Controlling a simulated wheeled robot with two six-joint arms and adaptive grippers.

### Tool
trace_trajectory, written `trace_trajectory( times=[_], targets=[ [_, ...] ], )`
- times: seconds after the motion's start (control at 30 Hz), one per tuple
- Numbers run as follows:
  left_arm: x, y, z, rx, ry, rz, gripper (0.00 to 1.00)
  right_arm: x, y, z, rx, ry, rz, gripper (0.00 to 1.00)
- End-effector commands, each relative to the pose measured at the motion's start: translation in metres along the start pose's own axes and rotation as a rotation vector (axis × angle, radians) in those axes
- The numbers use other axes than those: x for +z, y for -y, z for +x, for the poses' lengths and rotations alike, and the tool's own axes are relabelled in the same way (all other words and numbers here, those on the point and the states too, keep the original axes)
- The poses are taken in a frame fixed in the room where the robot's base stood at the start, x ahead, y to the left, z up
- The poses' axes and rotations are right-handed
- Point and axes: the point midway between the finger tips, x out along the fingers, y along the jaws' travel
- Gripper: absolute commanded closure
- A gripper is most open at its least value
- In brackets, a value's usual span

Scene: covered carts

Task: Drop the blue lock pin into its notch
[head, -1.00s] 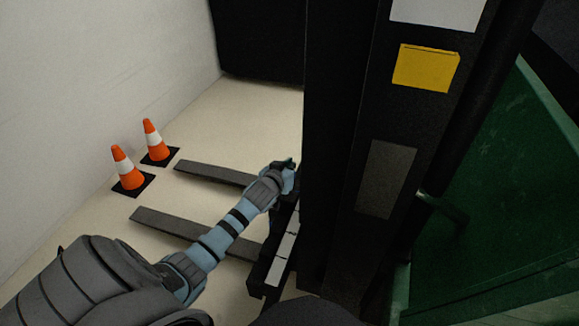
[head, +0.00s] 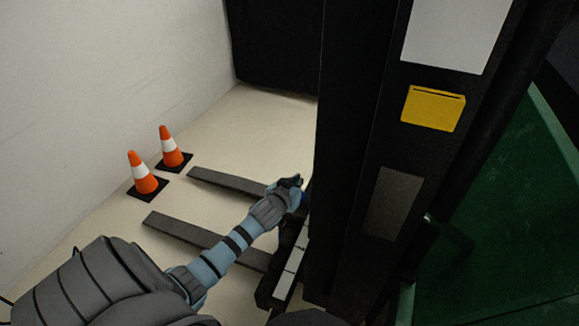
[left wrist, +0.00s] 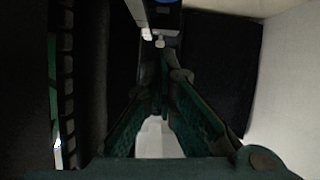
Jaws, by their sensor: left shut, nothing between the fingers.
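My left gripper (head: 291,181) reaches in beside the top of the fork carriage (head: 293,262), close to the black mast. It is shut and empty. In the left wrist view its two dark green fingers (left wrist: 160,75) converge toward the middle. A small blue patch (left wrist: 167,3) shows at the top edge of that view, above a small pale knob (left wrist: 160,42) and beyond the fingertips. It may be the blue lock pin, but too little shows to be sure. I cannot make out the notch. My right gripper is in neither view.
Two dark forks (head: 205,238) extend left over the pale floor. Two orange cones (head: 145,175) stand beyond them near the white wall. The tall black mast (head: 350,150) carries a yellow box (head: 433,108) and blocks the right side. A green panel (head: 500,240) stands farther right.

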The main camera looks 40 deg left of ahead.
Motion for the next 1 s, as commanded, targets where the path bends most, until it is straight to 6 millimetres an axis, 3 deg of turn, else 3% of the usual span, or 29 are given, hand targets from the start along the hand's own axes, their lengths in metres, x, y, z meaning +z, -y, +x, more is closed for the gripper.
trace_trajectory(
  times=[0.1,0.33,1.0],
  targets=[
    [-0.003,0.000,-0.030,0.001,0.000,0.003,1.00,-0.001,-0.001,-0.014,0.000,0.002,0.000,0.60],
    [0.000,0.000,-0.064,0.000,0.000,0.001,1.00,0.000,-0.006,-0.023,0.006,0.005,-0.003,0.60],
    [0.002,0.000,-0.069,-0.001,0.002,0.001,1.00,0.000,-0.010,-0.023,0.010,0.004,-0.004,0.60]
  ],
)
